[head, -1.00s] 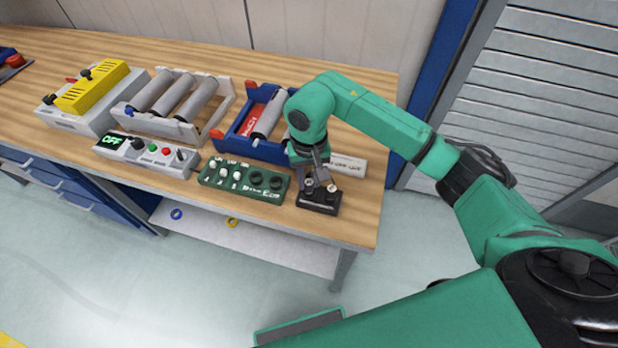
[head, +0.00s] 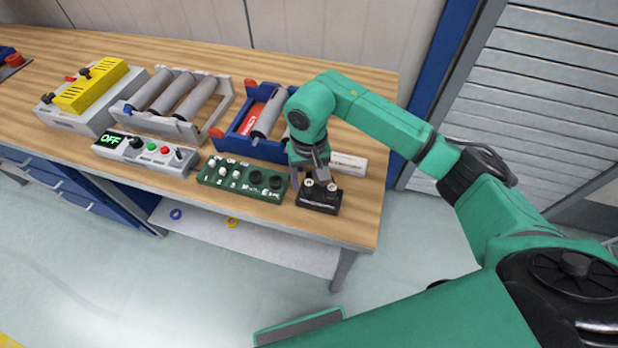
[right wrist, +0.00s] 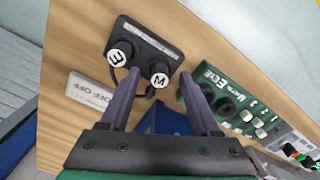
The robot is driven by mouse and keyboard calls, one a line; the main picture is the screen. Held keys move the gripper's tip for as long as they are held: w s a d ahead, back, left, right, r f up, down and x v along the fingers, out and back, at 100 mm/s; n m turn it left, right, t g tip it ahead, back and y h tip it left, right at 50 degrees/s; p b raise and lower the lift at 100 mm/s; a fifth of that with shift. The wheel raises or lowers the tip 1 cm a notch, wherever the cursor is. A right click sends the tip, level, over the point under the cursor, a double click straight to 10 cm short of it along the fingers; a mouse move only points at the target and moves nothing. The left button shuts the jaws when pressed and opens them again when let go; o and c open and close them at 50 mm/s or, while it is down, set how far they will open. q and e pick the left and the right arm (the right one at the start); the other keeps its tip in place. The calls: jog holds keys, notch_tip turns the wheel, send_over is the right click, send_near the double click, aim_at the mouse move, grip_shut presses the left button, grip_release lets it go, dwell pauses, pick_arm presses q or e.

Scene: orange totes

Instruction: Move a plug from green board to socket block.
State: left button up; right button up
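The black socket block (head: 318,206) lies near the table's front edge at the right. In the right wrist view the block (right wrist: 146,36) holds two white-topped plugs, one marked E (right wrist: 121,53) and one marked M (right wrist: 159,76). My right gripper (right wrist: 160,72) is open, with its fingers on either side of plug M and gaps showing beside it. The green board (head: 243,191) is just left of the block, with several white plugs (head: 224,172) at its left and dark round sockets at its right. My left gripper is not in view.
A white labelled strip (head: 347,165) lies behind the block. A blue rack (head: 235,142) with a grey cylinder is behind the green board. A grey control box (head: 150,157) reading OFF is to its left. Bare table lies right of the block.

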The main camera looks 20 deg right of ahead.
jog(key=shift+r, duration=0.1)
jog(key=shift+r, duration=0.3)
notch_tip(320, 180, up, 14)
jog(key=b, duration=0.2)
jog(key=shift+f, duration=0.15)
